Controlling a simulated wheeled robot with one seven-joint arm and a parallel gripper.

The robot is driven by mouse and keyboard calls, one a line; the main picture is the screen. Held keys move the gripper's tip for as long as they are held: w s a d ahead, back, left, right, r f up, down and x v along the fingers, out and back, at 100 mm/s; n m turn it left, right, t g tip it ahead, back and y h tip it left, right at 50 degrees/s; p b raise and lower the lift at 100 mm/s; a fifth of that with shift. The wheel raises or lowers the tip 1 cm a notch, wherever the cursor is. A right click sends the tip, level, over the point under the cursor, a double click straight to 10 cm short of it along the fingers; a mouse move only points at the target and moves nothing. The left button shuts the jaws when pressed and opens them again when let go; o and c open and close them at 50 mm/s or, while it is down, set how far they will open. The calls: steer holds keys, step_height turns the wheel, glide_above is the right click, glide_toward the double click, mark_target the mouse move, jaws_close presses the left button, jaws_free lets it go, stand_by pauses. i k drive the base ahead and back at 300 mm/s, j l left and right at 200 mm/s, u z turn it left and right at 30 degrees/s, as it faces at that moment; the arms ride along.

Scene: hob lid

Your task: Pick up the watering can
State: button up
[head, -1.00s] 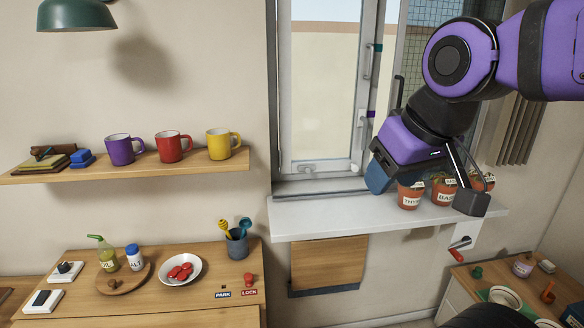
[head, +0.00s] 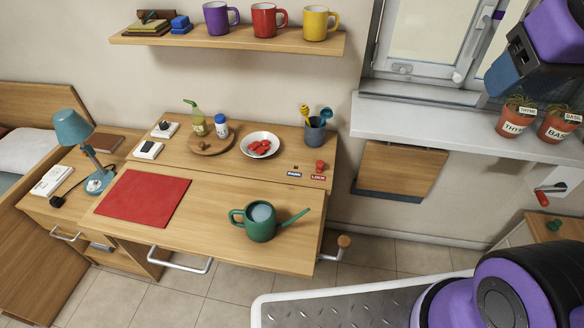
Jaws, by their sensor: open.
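The green watering can (head: 262,226) stands upright on the wooden desk's front part, near its right end, in the head view. Its handle is on the left and its thin spout points right. Its open top shows a pale blue-grey inside. My gripper (head: 548,84) is at the upper right, partly cut off by the picture edge. It is open, in front of the window sill, well up and to the right of the can and apart from it. Only one blue-grey finger shows clearly.
A red mat (head: 145,197) lies left of the can, with a blue lamp (head: 74,130) beyond it. A white bowl (head: 260,145) and a utensil cup (head: 315,131) stand behind it. Herb pots (head: 515,121) are on the sill near my gripper. Mugs (head: 264,20) line the shelf.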

mark_target(259, 218)
steer(key=z, duration=1.4)
steer(key=u, duration=2.2)
steer(key=l, duration=0.35)
steer(key=i+l, duration=0.15)
steer(key=l, duration=0.2)
steer(key=z, duration=0.05)
